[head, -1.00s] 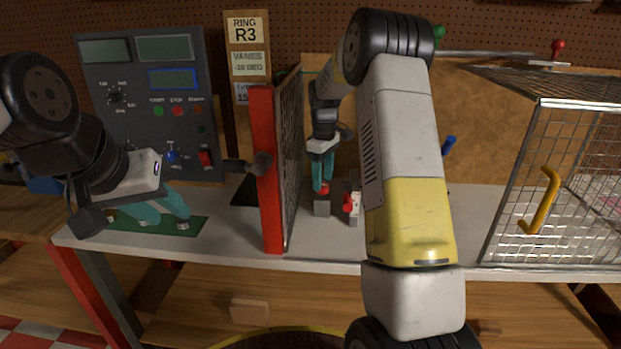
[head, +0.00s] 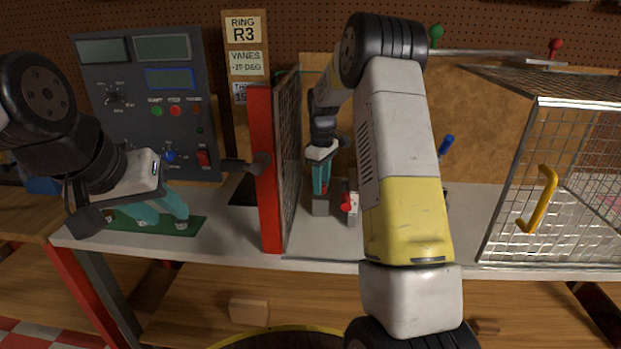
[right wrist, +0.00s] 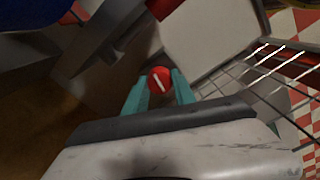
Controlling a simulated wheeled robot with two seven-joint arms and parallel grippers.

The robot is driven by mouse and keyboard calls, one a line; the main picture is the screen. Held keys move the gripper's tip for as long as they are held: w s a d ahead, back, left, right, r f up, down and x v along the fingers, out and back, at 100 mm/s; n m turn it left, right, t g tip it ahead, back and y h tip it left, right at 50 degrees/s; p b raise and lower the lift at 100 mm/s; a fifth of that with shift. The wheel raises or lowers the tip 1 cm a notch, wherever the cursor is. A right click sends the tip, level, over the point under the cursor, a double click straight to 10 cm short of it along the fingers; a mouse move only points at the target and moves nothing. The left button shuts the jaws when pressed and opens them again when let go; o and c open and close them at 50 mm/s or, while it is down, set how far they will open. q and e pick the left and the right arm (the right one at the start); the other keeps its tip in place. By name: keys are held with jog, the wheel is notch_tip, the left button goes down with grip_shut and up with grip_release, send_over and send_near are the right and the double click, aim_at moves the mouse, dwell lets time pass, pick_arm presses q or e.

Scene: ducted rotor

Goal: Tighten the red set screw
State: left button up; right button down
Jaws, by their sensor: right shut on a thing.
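The red set screw (right wrist: 161,80) shows in the right wrist view as a round red head with a white line across it. It lies between the teal fingers of my right gripper (right wrist: 163,88), which is shut on it. In the head view my right gripper (head: 320,190) points down onto a small grey block (head: 321,208), and its fingers hide most of the screw. My left gripper (head: 166,222) has its teal fingers apart, with nothing seen between them, over a green mat (head: 195,229) at the left.
A red-edged mesh panel (head: 266,190) stands just left of the grey block. A small pale block with a red knob (head: 346,203) stands close on its right. A wire cage (head: 522,190) with a yellow handle is further right. A control panel (head: 150,120) stands behind my left gripper.

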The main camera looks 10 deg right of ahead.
jog(key=shift+m, duration=0.3)
jog(key=m, duration=0.3)
jog(key=shift+m, duration=0.4)
jog(key=m, duration=0.3)
jog(key=shift+m, duration=0.3)
jog(key=m, duration=0.3)
jog(key=shift+m, duration=2.4)
jog(key=c, duration=1)
grip_release()
jog(key=shift+c, duration=0.2)
